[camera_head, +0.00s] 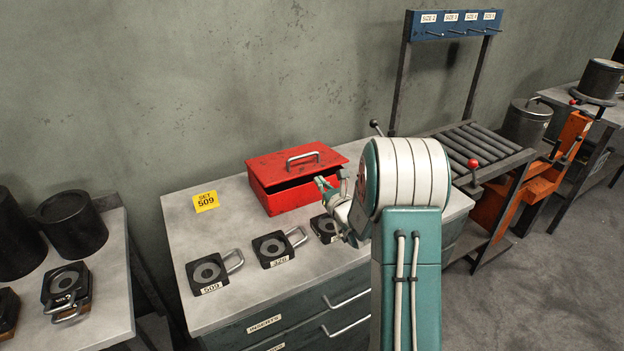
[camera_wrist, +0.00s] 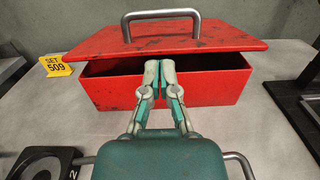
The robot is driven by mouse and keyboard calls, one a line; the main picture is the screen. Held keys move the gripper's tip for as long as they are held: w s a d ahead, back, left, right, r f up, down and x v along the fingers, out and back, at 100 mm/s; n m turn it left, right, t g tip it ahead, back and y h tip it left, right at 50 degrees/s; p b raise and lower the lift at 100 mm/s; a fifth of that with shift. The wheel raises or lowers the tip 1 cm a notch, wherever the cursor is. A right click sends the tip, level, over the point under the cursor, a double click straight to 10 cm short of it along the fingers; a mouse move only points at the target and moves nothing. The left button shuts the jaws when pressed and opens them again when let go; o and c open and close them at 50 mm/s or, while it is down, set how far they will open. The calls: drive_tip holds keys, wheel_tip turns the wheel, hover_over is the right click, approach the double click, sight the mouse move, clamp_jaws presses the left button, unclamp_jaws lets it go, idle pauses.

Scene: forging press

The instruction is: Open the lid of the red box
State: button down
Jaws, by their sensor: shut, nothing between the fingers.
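The red box (camera_head: 291,195) stands on the grey cabinet top against the wall. Its lid (camera_head: 278,165) with a metal handle (camera_head: 302,158) is slightly raised at the front, and a dark gap shows beneath it. In the wrist view the box (camera_wrist: 215,90), lid (camera_wrist: 95,44) and handle (camera_wrist: 160,14) face me. My gripper (camera_head: 328,183) is shut and empty at the front of the box. In the wrist view the fingertips (camera_wrist: 160,68) are at the gap under the lid's front edge; whether they touch the lid I cannot tell.
Black inserts with metal handles, labelled 509 (camera_head: 207,273) and 320 (camera_head: 272,248), lie before the box, with another (camera_head: 325,228) partly behind my arm. A yellow "SET 509" sign (camera_head: 206,201) stands left. A roller stand (camera_head: 470,148) is at right.

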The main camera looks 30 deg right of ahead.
sight(306, 170)
drive_tip(key=w, duration=0.5)
drive_tip(key=w+a, duration=0.1)
drive_tip(key=w, duration=0.2)
drive_tip(key=shift+r, duration=0.25)
drive_tip(key=shift+w, duration=0.2)
drive_tip(key=shift+d, duration=0.15)
drive_tip(key=shift+d, duration=0.1)
drive_tip(key=shift+r, duration=0.1)
